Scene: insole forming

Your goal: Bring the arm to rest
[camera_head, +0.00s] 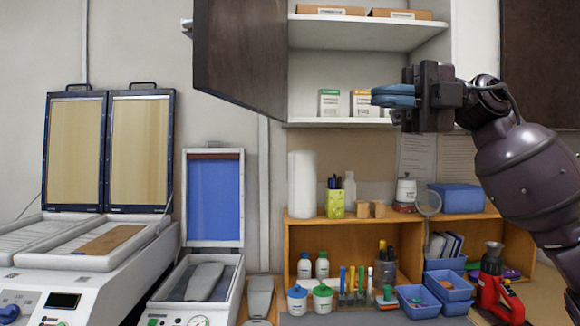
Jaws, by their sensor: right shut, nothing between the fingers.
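My right arm comes in from the right edge, and its gripper (394,95) is raised in front of the open wall cabinet (369,32). The gripper points left, with its blue fingers shut and nothing held between them. It hides part of the cabinet's lower shelf, just right of two small boxes, a green-marked box (329,102) and a yellow-marked box (363,104). My left gripper is not in view.
The cabinet's dark door (240,52) stands open to the left. Two machines with raised lids, a large press (90,262) and a smaller one (240,290), stand at left. A wooden shelf unit (410,240) holds bottles, pens and blue bins (455,198). A red tool (495,285) stands at right.

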